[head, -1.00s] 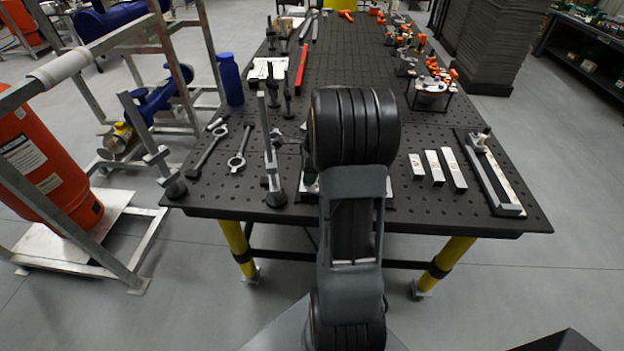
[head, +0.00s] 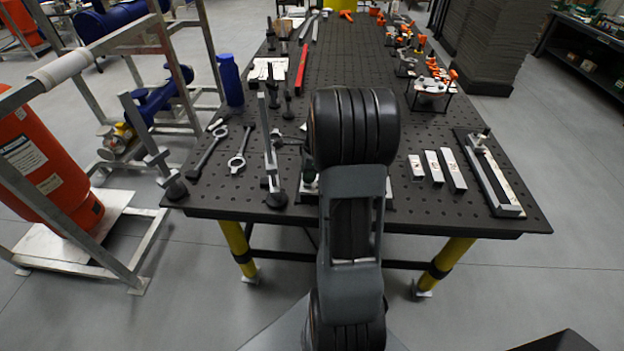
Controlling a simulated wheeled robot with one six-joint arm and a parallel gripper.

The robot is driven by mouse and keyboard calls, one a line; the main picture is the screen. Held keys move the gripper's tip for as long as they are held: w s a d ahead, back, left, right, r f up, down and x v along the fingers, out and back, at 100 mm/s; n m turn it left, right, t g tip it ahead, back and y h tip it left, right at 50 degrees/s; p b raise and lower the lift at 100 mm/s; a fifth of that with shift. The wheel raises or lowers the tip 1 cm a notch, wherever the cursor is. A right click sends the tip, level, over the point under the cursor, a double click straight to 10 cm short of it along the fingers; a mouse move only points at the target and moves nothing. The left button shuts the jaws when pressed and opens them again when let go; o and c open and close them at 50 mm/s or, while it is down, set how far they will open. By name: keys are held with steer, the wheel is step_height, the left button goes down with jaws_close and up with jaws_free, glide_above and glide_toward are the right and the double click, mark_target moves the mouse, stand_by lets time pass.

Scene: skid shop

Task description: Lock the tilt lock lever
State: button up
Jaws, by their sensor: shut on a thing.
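My arm reaches forward over the near edge of the dark perforated table (head: 410,212) and covers the middle of it. My gripper is hidden behind my own arm. A low fixture (head: 309,187) sits on the table behind the arm. Only small pieces of it show on the left, and a thin edge shows on the right. I cannot make out the tilt lock lever, and its position does not show.
Left of the arm, an upright clamp (head: 270,150) and wrenches (head: 238,160) are on the table. Right of it lie several pale metal blocks (head: 434,166) and a long fixture (head: 492,178). A blue bottle (head: 231,80) stands at the left edge.

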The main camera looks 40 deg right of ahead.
steer(key=shift+w, duration=0.1)
steer(key=shift+w+a, duration=0.25)
steer(key=shift+w, duration=0.05)
steer(key=shift+w+a+p, duration=0.1)
steer(key=shift+w+p, duration=0.05)
steer(key=shift+p, duration=0.2)
steer(key=shift+w+a, duration=0.1)
steer(key=shift+w, duration=0.1)
steer(key=shift+r, duration=0.1)
stand_by(0.4)
